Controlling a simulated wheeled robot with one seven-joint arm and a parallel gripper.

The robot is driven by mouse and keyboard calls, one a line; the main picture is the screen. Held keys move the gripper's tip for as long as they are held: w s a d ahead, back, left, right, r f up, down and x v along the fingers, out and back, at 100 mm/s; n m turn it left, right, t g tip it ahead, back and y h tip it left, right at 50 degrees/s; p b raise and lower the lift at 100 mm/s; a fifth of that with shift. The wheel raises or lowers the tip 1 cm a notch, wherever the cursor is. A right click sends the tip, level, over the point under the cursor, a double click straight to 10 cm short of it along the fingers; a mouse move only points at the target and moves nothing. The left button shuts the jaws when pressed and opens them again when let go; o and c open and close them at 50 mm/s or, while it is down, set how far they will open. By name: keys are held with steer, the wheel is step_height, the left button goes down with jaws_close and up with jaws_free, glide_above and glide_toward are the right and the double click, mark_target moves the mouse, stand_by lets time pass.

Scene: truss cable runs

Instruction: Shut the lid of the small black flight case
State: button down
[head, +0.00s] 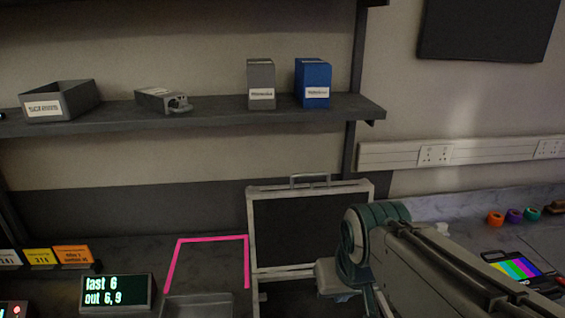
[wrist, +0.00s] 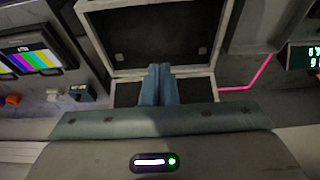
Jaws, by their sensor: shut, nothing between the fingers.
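The black flight case stands open at the centre of the head view. Its lid (head: 297,228) is raised close to upright, with a dark inside, a silver frame and a handle (head: 310,178) on its top edge. My arm hides the lid's lower right and part of the case below it. In the wrist view, a silver-framed dark part of the case (wrist: 150,35) fills the top middle. My gripper (wrist: 158,70) is shut and empty, its fingertips over the case's silver edge. I cannot tell whether they touch it. The head view does not show the fingertips.
Pink tape (head: 247,262) marks the bench left of the case, beside a grey tray (head: 198,304) and a display (head: 117,293). A colour-bar monitor (head: 517,267) and tape rolls (head: 514,215) lie right. A shelf (head: 210,112) with boxes hangs above.

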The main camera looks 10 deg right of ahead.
steer(key=w+r+p, duration=0.1)
steer(key=w+r, duration=0.4)
steer(key=w, duration=0.5)
steer(key=w+r+p, duration=0.2)
steer(key=w+r, duration=0.3)
steer(key=w, duration=0.6)
steer(key=w+r+p, duration=0.1)
steer(key=w+r, duration=0.5)
steer(key=w, duration=0.4)
steer(key=p, duration=0.2)
glide_above(306, 185)
step_height(306, 185, down, 9)
steer(key=shift+w+f, duration=0.15)
